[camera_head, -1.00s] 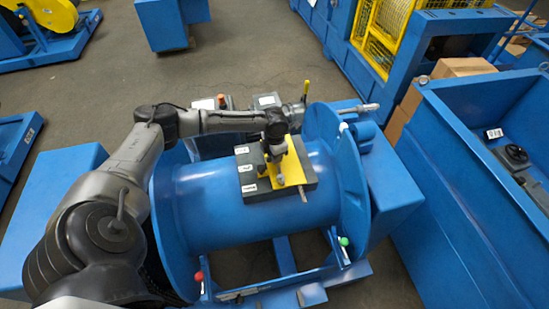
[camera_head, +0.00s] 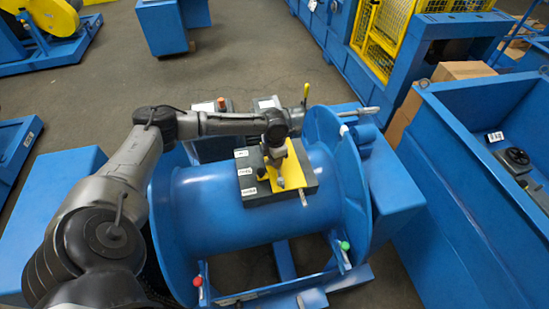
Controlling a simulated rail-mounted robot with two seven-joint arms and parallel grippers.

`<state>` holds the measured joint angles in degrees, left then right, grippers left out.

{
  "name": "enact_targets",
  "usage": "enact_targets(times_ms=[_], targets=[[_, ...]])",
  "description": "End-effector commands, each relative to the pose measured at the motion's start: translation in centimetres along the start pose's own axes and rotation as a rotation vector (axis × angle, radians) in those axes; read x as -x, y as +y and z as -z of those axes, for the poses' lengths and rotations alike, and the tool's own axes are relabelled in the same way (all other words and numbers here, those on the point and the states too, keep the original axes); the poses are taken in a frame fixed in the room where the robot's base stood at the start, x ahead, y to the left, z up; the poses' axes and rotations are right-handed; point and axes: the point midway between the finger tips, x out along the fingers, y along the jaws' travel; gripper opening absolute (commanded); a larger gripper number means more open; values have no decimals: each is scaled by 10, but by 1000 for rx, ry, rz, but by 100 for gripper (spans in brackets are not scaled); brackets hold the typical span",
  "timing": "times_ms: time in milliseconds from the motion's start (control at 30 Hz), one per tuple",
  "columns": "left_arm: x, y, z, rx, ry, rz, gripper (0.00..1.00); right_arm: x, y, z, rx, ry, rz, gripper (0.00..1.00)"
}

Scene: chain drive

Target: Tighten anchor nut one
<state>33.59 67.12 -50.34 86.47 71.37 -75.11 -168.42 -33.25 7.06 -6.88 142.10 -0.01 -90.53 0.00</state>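A blue drum (camera_head: 230,215) with a wide round flange (camera_head: 345,185) at each end lies across the middle of the view. A dark block (camera_head: 250,190) with white labels and a yellow plate (camera_head: 292,172) sits on top of the drum. My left gripper (camera_head: 285,177) points down over the yellow plate. Its fingers are small and partly covered by the wrist, so I cannot tell whether they are open or shut. No anchor nut can be made out; it may be hidden or too small. My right gripper is not in view.
A yellow-handled lever (camera_head: 306,92) and a grey rod (camera_head: 358,111) stand behind the right flange. A red knob (camera_head: 198,281) and a green knob (camera_head: 345,246) are at the front. A blue bin (camera_head: 470,200) stands at right. Open floor lies behind.

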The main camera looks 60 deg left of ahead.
Motion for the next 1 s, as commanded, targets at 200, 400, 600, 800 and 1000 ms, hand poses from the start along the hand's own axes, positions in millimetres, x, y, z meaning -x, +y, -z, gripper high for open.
enact_targets(times_ms=[200, 400, 600, 800, 1000], targets=[[1, 0, -1, 0, -3, 1, 5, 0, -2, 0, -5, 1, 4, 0], [1, 0, -1, 0, -3, 1, 5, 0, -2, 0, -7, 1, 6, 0], [1, 0, -1, 0, -3, 1, 33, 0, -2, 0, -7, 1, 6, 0], [0, 0, 0, 0, -2, 0, 36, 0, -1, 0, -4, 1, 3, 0], [10, 0, 0, 0, -2, 0, 36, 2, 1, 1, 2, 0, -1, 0]])
